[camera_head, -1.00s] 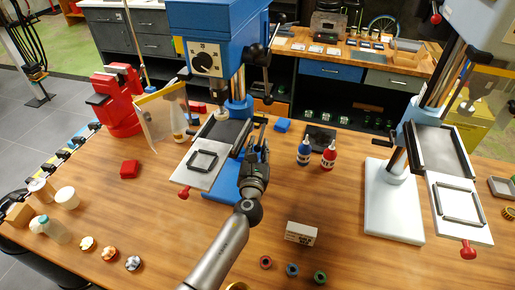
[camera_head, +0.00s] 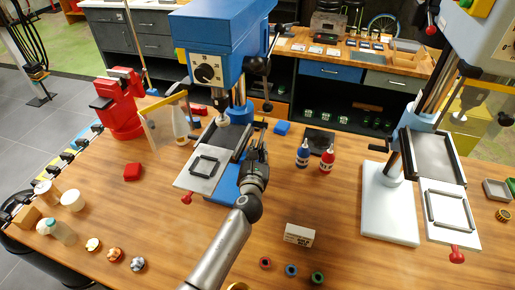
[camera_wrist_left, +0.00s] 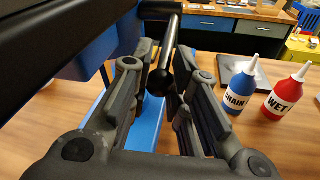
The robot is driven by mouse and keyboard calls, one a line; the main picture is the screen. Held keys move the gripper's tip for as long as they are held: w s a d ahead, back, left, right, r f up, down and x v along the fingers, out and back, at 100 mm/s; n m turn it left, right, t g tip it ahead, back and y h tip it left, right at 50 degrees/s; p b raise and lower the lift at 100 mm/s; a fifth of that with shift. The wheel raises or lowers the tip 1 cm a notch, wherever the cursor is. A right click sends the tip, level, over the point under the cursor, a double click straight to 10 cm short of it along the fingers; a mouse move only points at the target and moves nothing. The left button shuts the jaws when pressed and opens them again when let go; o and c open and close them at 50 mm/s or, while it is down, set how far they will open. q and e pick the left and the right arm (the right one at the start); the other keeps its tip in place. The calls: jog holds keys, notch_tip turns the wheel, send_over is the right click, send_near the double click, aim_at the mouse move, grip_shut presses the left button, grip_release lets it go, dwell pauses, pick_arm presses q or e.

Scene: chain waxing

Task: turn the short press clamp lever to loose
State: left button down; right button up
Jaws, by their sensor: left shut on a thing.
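The blue press (camera_head: 207,75) stands on the left half of the table, with its tray (camera_head: 234,132) tilted on its column. My left gripper (camera_head: 257,148) reaches up beside the column, just right of the tray. In the left wrist view, the clamp lever (camera_wrist_left: 160,82) is a thin metal rod with a black ball end. It lies between the two fingers of my left gripper (camera_wrist_left: 163,90), which is shut on it. In the head view, the gripper and arm largely hide the lever. I cannot tell the lever's angle exactly. My right gripper is not in view.
A blue bottle (camera_head: 303,154) and a red bottle (camera_head: 327,160) stand right of the gripper. A white box (camera_head: 299,235) lies nearer the front. A second press with a white base (camera_head: 388,215) stands at the right. A red vise (camera_head: 120,105) is at the left.

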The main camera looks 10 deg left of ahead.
pick_arm(q)
jog(key=c, duration=1.3)
grip_release()
jog(key=s+r, duration=0.1)
jog(key=s, duration=1.1)
jog(key=shift+r, duration=0.25)
